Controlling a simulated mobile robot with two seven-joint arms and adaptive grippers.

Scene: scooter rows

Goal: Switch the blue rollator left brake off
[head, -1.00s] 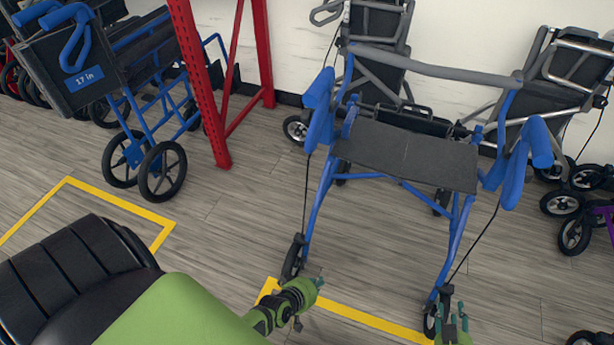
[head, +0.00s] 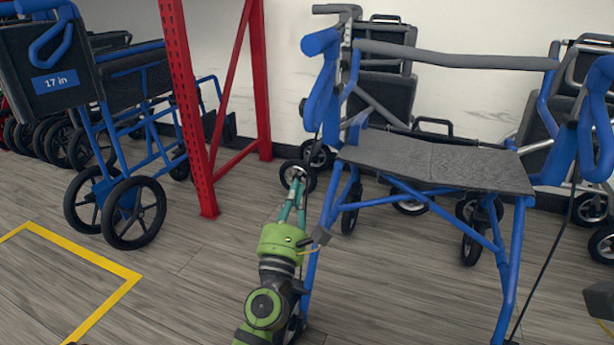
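The blue rollator (head: 508,260) stands upright at the right, with a dark seat (head: 430,163) and a grey back bar (head: 455,55). Its picture-left handle (head: 321,43) and picture-right handle (head: 596,110) are blue, the latter partly cut off by the frame. The brake lever's setting cannot be made out. My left gripper (head: 297,180) points up and away, beside the rollator's picture-left front leg and below that handle in the picture. Its teal fingers look close together over a background wheel; whether they are open is unclear. My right gripper is out of view.
A blue wheelchair (head: 97,90) marked 17 in stands at the left. A red rack post (head: 190,110) rises between it and the rollator. Other grey walkers (head: 385,95) stand behind along the wall. Yellow tape (head: 85,262) marks the otherwise clear floor at lower left.

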